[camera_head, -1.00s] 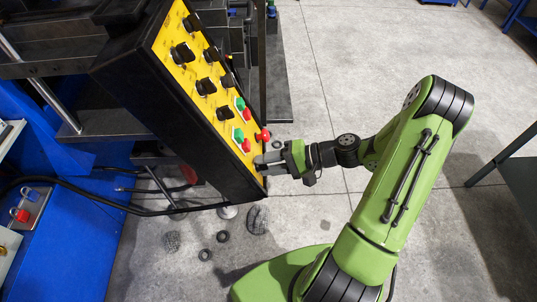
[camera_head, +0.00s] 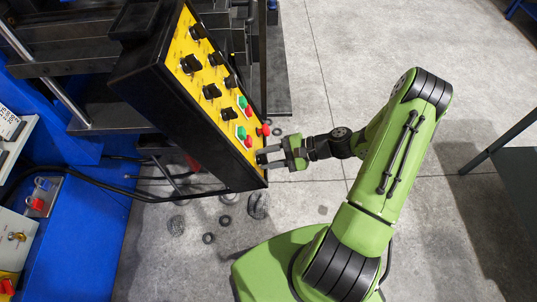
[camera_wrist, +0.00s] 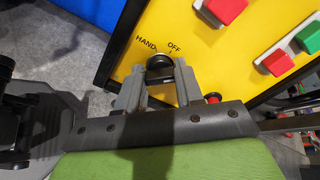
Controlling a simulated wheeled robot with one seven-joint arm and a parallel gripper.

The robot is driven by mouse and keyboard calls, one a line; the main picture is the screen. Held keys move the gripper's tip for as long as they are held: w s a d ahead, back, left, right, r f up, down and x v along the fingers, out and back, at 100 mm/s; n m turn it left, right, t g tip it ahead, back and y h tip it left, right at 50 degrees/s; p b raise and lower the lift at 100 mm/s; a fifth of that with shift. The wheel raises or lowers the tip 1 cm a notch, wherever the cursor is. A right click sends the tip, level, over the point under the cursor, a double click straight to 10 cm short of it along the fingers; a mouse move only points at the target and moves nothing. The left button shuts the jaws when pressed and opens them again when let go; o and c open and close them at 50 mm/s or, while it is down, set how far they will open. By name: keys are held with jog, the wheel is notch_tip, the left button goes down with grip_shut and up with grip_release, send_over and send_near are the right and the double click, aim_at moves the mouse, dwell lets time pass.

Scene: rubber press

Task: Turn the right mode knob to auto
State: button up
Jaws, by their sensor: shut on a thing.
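A black mode knob (camera_wrist: 160,66) sits on the yellow panel in the wrist view, with the labels HAND and OFF printed above it. The AUTO label does not show. My gripper (camera_wrist: 158,76) has one finger on each side of the knob and is shut on it. The knob's exact angle is hard to tell. In the head view my gripper (camera_head: 267,157) is at the lower end of the yellow panel (camera_head: 205,90), and the knob it holds cannot be made out there.
Several other black knobs (camera_head: 190,63) and green and red buttons (camera_head: 241,132) are on the panel. A red button (camera_head: 265,130) stands out at its edge, close to my gripper. Several dark round pieces (camera_head: 258,205) lie on the floor. Open floor is to the right.

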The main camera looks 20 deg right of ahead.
dwell(0.3)
jog(key=o, duration=1)
jog(key=shift+o, duration=0.2)
jog(key=v, duration=1.6)
jog(key=shift+p, duration=0.35)
jog(key=shift+w, duration=0.1)
